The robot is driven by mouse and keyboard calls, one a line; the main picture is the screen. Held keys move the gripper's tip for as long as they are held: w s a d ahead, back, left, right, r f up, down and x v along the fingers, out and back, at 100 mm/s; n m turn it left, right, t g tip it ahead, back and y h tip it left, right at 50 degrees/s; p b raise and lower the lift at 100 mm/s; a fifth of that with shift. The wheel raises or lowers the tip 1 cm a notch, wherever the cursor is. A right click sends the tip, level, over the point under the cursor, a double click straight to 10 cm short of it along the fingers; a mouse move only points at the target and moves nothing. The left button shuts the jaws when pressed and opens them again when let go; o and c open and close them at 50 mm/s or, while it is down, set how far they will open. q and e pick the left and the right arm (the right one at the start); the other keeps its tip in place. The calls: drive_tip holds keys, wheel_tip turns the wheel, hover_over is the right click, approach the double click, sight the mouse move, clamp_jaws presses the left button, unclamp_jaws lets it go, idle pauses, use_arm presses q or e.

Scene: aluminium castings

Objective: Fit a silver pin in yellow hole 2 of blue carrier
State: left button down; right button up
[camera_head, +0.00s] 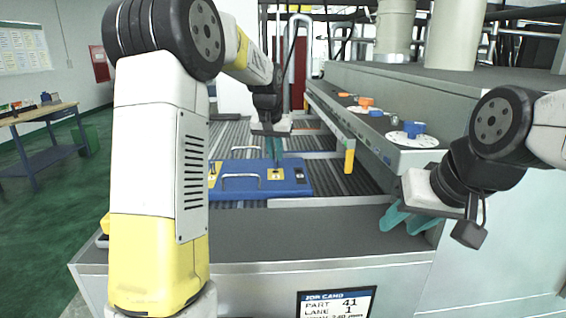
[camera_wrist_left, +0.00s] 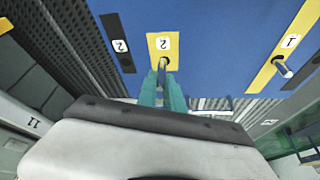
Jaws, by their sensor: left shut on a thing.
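The blue carrier (camera_head: 290,188) lies flat on the roller bed in the head view; its blue face fills the top of the left wrist view (camera_wrist_left: 210,50). My left gripper (camera_head: 275,163) points down over the carrier's yellow patch 2 (camera_head: 276,175), which shows in the left wrist view (camera_wrist_left: 154,42). Its teal fingers (camera_wrist_left: 162,84) are shut on a silver pin (camera_wrist_left: 162,68). The pin's end is at the hole in patch 2; I cannot tell how deep it sits. Another silver pin (camera_wrist_left: 282,67) stands at yellow patch 1 (camera_wrist_left: 265,76). My right gripper (camera_head: 404,220) is open and empty.
A black patch 2 (camera_wrist_left: 118,45) lies beside yellow patch 2. The carrier has metal handles (camera_head: 241,177). A grey ledge (camera_head: 300,225) is clear in front. At right, a machine housing carries orange (camera_head: 365,103) and blue (camera_head: 414,129) knobs. A yellow post (camera_head: 349,160) stands near the carrier.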

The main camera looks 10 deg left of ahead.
sight(275, 159)
use_arm(q)
drive_tip(key=shift+w+a+f, duration=0.1)
drive_tip(key=shift+w+a, duration=0.05)
drive_tip(key=shift+w, duration=0.5)
drive_tip(key=shift+f, duration=1.7)
drive_tip(key=shift+f, duration=0.2)
drive_tip(key=c, duration=1.5)
unclamp_jaws()
drive_tip(key=shift+r, duration=0.1)
